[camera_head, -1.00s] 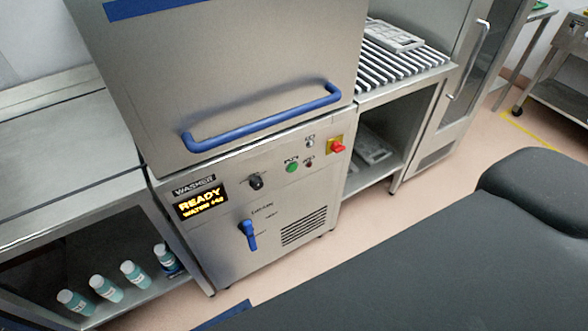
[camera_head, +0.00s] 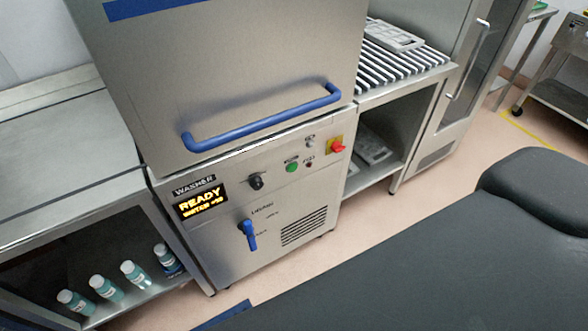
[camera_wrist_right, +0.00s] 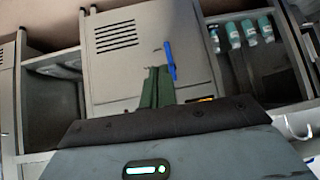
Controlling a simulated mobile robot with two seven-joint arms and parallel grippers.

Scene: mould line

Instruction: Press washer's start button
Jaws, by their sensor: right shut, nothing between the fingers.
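The washer (camera_head: 240,235) is a steel machine with its hood (camera_head: 230,85) down and a blue bar handle (camera_head: 262,122) across the hood's front. Its green start button (camera_head: 292,167) sits on the front panel, right of a black knob (camera_head: 256,181). The display (camera_head: 201,204) glows yellow with "READY" above a smaller, blurred line. In the right wrist view, my right gripper (camera_wrist_right: 157,70) is shut and empty, its dark green fingers in front of the washer's lower front (camera_wrist_right: 120,70). The green button is not visible there. My left gripper is in neither view.
A red switch on yellow (camera_head: 337,146) sits right of the button. A blue lever (camera_head: 248,234) sticks out below the panel. Teal bottles (camera_head: 105,288) stand on the left shelf. A slatted table (camera_head: 405,65) with a grey tray (camera_head: 395,36) adjoins at right.

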